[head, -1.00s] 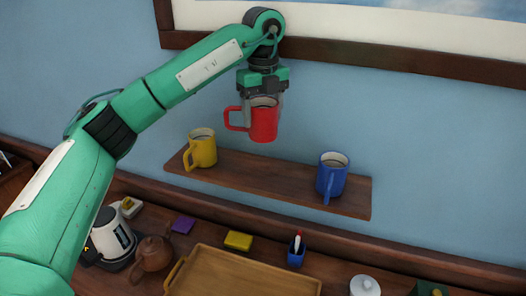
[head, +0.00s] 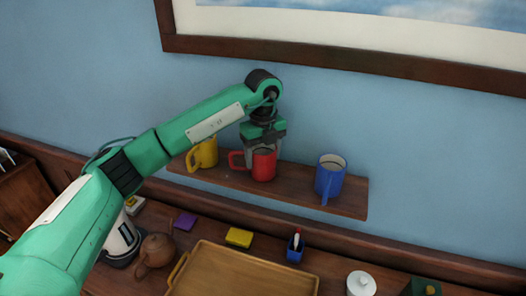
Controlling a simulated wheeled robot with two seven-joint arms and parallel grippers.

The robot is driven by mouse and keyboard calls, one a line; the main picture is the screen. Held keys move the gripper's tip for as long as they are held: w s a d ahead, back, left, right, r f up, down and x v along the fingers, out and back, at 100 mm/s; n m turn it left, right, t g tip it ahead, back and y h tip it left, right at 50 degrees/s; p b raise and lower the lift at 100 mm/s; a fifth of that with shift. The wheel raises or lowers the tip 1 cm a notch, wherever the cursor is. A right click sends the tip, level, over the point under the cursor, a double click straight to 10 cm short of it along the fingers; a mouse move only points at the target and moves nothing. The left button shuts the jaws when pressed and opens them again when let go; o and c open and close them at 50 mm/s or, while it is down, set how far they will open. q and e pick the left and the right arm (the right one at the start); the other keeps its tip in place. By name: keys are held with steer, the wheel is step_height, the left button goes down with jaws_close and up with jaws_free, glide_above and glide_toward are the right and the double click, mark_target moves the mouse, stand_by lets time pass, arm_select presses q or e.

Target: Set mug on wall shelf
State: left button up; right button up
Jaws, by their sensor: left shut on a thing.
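The red mug (head: 263,165) is upright between the yellow mug and the blue mug, at the wooden wall shelf (head: 291,187). Its base appears at the level of the shelf board; I cannot tell for sure whether it touches. My left gripper (head: 262,146) points down from above and is shut on the red mug at its rim. The mug's handle points left. My right gripper is not in view.
The yellow mug (head: 203,154) stands on the shelf's left end, partly behind my arm. The blue mug (head: 330,178) stands on the right. Below are a wooden tray (head: 243,270), a teapot (head: 156,250) and a pen cup (head: 295,250). A framed picture (head: 350,55) hangs above.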

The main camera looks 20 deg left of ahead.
arm_select(q)
steer(key=shift+f, duration=0.1)
steer(key=o, duration=1.2)
steer(key=shift+c, duration=0.2)
steer(key=shift+r, duration=0.35)
step_height(320, 180, up, 12)
steer(key=b, duration=0.3)
steer(key=shift+f, duration=0.2)
